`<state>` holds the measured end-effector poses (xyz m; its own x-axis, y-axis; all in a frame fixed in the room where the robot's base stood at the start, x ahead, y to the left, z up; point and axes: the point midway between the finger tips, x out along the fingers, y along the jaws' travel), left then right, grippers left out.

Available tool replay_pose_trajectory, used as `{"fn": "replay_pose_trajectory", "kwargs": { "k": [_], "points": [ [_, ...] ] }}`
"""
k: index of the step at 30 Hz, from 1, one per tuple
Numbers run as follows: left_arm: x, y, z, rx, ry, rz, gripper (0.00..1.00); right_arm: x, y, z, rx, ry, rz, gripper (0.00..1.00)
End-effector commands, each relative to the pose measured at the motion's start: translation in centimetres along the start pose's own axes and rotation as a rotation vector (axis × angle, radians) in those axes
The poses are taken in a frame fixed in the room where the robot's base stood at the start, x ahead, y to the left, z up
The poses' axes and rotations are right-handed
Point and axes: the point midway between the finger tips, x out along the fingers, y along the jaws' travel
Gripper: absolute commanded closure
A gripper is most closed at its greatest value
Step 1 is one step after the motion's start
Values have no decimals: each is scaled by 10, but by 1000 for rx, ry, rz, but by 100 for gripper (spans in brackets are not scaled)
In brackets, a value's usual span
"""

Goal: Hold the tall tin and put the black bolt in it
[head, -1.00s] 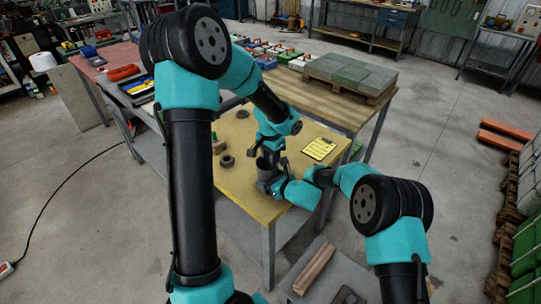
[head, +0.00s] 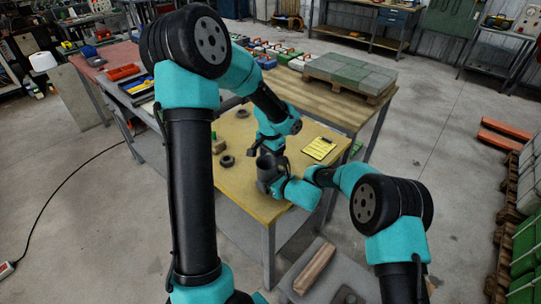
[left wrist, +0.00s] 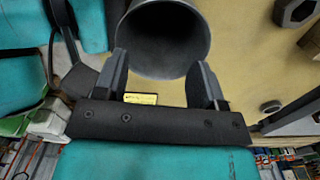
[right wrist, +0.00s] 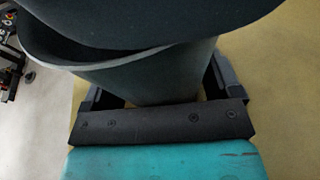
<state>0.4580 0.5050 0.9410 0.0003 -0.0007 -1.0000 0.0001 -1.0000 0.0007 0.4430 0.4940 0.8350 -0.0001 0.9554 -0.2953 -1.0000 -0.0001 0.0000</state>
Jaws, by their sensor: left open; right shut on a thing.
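The tall tin (head: 265,174) is a dark grey open cylinder standing near the front of the yellow tabletop. My right gripper (head: 274,184) is shut on its side, and the tin wall shows between the fingers in the right wrist view (right wrist: 150,80). My left gripper (head: 271,148) is open just above and behind the tin. In the left wrist view its fingers (left wrist: 165,85) are apart and empty, with the tin's dark mouth (left wrist: 165,40) just beyond them. I cannot make out the black bolt in any view; the tin's inside is too dark to read.
A yellow clipboard (head: 319,149) lies to the right. A pallet of grey-green blocks (head: 350,74) stands on the bench behind.

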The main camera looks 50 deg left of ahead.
Motion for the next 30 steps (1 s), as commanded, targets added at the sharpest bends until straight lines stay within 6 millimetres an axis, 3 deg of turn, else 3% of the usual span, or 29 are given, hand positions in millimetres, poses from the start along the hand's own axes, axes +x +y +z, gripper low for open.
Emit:
{"fn": "replay_pose_trajectory", "kwargs": {
  "k": [8, 14, 30],
  "points": [
    [-1, 0, 0, 0, -1, 1, 34, 0, 0, 0, 0, 0, 0, 29],
    [-15, 1, 0, 1, 2, 0, 34, 0, 0, 0, 0, 0, 0, 29],
    [-107, 0, -1, -1, 4, -1, 34, 0, 0, 0, 0, 0, 0, 29]
  ]
}}
